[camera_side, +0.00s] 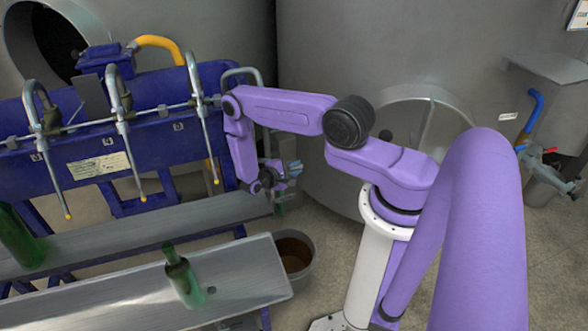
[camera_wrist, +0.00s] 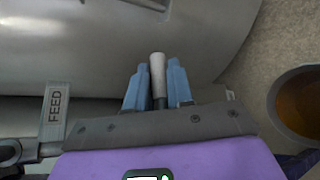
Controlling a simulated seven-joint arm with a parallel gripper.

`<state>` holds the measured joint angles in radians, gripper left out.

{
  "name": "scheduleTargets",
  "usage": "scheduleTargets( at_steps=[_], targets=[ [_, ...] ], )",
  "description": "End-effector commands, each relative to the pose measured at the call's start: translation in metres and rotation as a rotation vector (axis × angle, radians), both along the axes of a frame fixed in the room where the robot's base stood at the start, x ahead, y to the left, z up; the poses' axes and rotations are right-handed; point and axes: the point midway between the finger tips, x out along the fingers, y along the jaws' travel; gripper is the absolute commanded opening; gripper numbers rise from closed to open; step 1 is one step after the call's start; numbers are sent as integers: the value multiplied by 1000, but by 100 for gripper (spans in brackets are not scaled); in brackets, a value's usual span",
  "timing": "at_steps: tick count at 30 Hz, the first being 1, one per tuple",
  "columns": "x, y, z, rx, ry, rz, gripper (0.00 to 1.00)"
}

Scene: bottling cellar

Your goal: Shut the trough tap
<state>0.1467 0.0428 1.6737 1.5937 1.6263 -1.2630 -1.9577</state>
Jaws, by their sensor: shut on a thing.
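My gripper (camera_side: 292,169) is low at the right end of the blue bottle filler (camera_side: 150,150), in front of the big steel tank. In the wrist view its two blue fingers (camera_wrist: 157,88) are shut on a pale grey, rod-like tap handle (camera_wrist: 157,70) with a darker stem. A tag reading FEED (camera_wrist: 55,112) is to the left of the fingers. The tap's body is hidden behind my gripper, and I cannot tell how far its handle is turned.
A bucket of brown liquid (camera_side: 309,242) stands on the floor below my gripper; it also shows in the wrist view (camera_wrist: 275,105). A green bottle (camera_side: 183,279) stands on the front metal bench (camera_side: 110,312). Filler spouts (camera_side: 128,150) hang left of my arm.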

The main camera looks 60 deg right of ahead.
Motion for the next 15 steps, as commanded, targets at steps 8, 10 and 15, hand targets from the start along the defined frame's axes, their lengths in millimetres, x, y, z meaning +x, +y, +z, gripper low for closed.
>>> scheduleTargets(
  at_steps=[8, 10, 15],
  targets=[
    [1, 0, 0, -1, -3, 0, 0],
    [1, 0, 0, -1, -3, 0, 35],
    [1, 0, 0, -2, -3, 0, 43]
  ],
)
